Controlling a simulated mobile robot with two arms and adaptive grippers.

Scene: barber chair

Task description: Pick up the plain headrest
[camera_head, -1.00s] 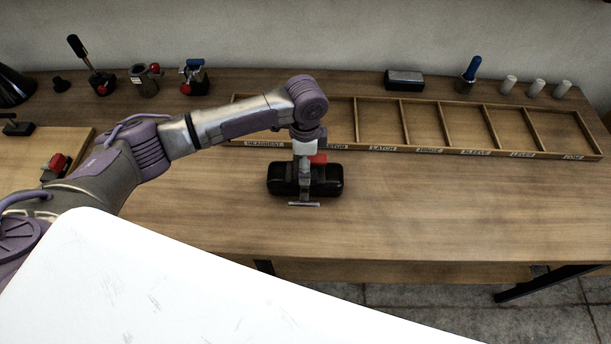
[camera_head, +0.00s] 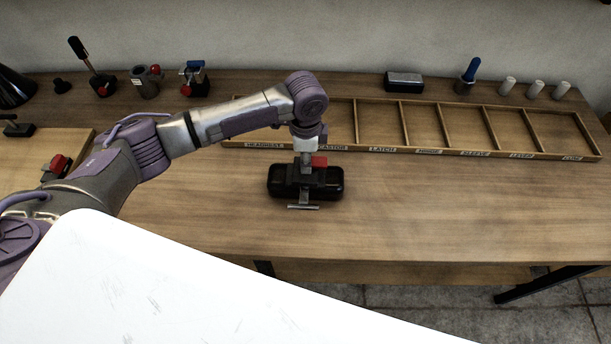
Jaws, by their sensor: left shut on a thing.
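A black padded headrest (camera_head: 331,184) lies on the wooden table in front of the tray. A red block (camera_head: 319,161) shows at its back edge and a thin metal bar (camera_head: 303,207) at its front edge. My left gripper (camera_head: 306,172) reaches down from above at its middle and is shut on it. The fingertips are small and dark against the black pad. The headrest appears to be still at table height. My right gripper is not in view.
A long wooden tray with labelled compartments (camera_head: 420,152) lies just behind. A dark block with a grey top (camera_head: 404,80), a blue-handled tool (camera_head: 469,72) and several pale cylinders stand behind it. Red-and-metal parts (camera_head: 195,80) stand at the back left. The table's right front is clear.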

